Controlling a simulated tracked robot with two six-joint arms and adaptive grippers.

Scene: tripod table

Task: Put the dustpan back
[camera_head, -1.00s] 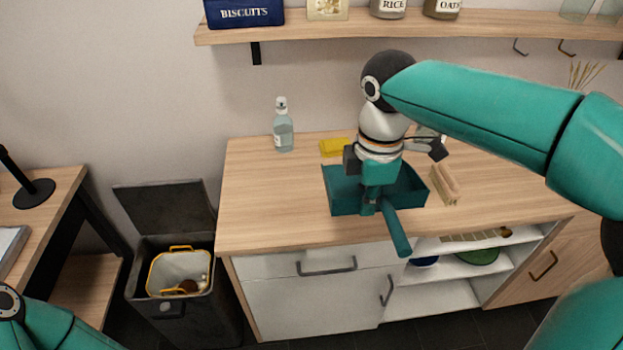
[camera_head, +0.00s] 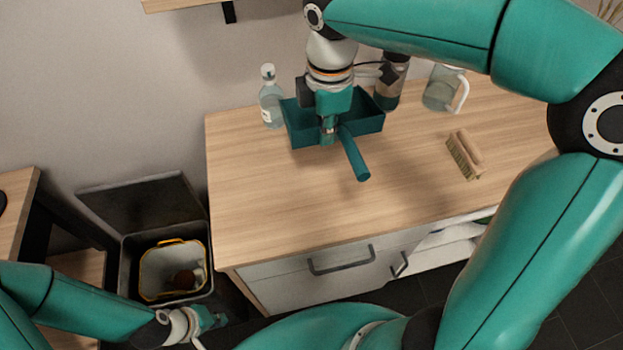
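The teal dustpan (camera_head: 366,122) is over the back left part of the wooden counter, its handle (camera_head: 355,155) pointing towards me. My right gripper (camera_head: 328,132) comes down from above and is shut on the dustpan near the base of the handle. I cannot tell for sure whether the pan touches the counter. The wooden brush (camera_head: 465,155) lies on the counter to the right, apart from the pan. My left gripper (camera_head: 208,320) is low at the left, in front of the bin and away from the counter; its fingers are too small to read.
A clear bottle (camera_head: 271,98) stands just left of the dustpan. A jar (camera_head: 390,85) and a glass jug (camera_head: 442,90) stand behind and right. An open bin (camera_head: 125,262) is on the floor at left. The counter's (camera_head: 260,215) front left is clear.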

